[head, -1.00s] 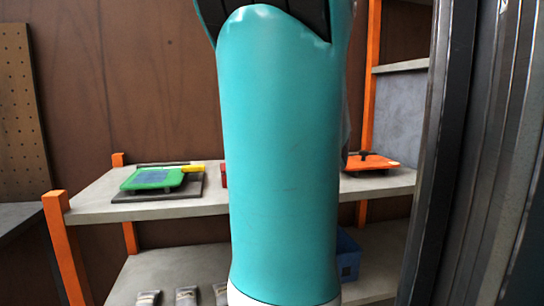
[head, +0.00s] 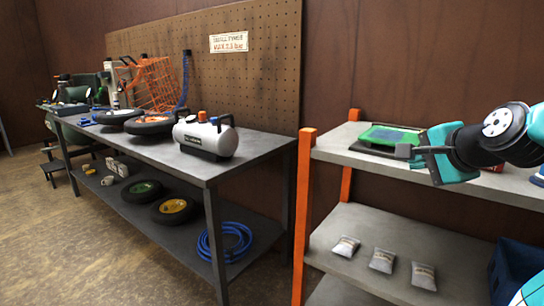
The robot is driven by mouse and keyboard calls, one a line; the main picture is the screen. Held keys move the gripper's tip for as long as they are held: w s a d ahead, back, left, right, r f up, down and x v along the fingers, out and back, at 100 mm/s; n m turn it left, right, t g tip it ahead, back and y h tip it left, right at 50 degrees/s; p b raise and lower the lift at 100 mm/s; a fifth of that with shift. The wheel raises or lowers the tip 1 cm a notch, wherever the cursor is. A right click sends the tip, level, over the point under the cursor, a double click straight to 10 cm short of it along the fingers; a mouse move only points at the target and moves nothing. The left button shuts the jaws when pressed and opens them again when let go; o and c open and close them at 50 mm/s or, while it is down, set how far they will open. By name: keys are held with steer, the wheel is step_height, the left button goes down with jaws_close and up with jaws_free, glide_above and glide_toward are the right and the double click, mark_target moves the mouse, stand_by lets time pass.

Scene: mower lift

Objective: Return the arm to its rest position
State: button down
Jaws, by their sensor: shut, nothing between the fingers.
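My teal and black arm comes in from the right edge of the head view. My gripper (head: 432,155) is at its left end, in front of the orange-posted shelf's upper board (head: 480,180). The gripper is shut and empty. Behind it, a green tray-like item with a dark base (head: 388,136) lies on that board, and the gripper partly hides it. I cannot tell the exact gap between gripper and board.
A long grey workbench (head: 240,155) at left holds a white tank (head: 205,137) and wheels. Its lower shelf holds wheels and a blue hose (head: 222,242). Several small packets (head: 382,260) and a blue crate (head: 515,268) are on the lower shelf board. Open floor (head: 60,230) lies at left.

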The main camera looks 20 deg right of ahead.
steer(key=w+a+f+n+g+y, duration=0.1)
steer(key=a+f+n+g+y, duration=0.15)
steer(key=a+n, duration=0.6)
steer(key=a+f+n+g+y, duration=0.2)
steer(key=a+n+y, duration=0.25)
steer(key=a, duration=0.65)
steer(key=s+a+f+n+g, duration=0.3)
steer(key=s+a+n+g, duration=0.4)
steer(key=s+a+n, duration=0.55)
step_height(320, 180, up, 16)
steer(key=w+p, duration=0.1)
steer(key=p, duration=1.5)
steer(key=shift+w+n, duration=0.25)
steer(key=shift+n, duration=0.2)
